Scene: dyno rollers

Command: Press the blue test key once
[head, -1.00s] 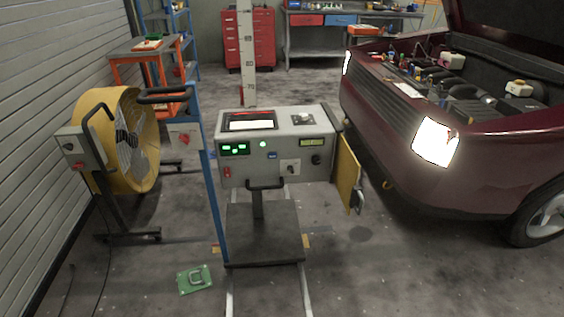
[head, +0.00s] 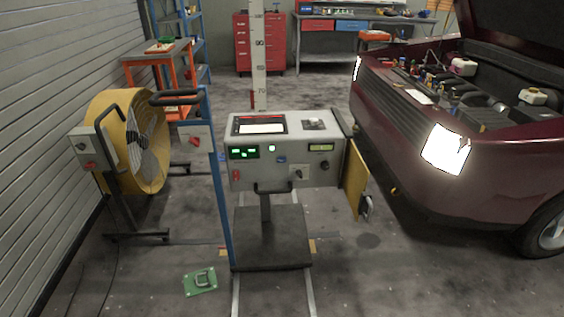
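A grey control box (head: 270,183) stands on a pedestal in the middle of the head view. A small blue key (head: 281,159) is on its front panel, between a lit green display (head: 244,152) and a small yellowish display (head: 321,147). Whether the key is pressed in is too small to tell. Neither of my grippers is in view.
A yellow fan (head: 130,140) and a blue post (head: 219,200) stand left of the box. A yellow panel (head: 355,183) hangs at its right side, beside a dark red car (head: 480,160). A green plate (head: 200,282) lies on the floor. Floor in front is mostly clear.

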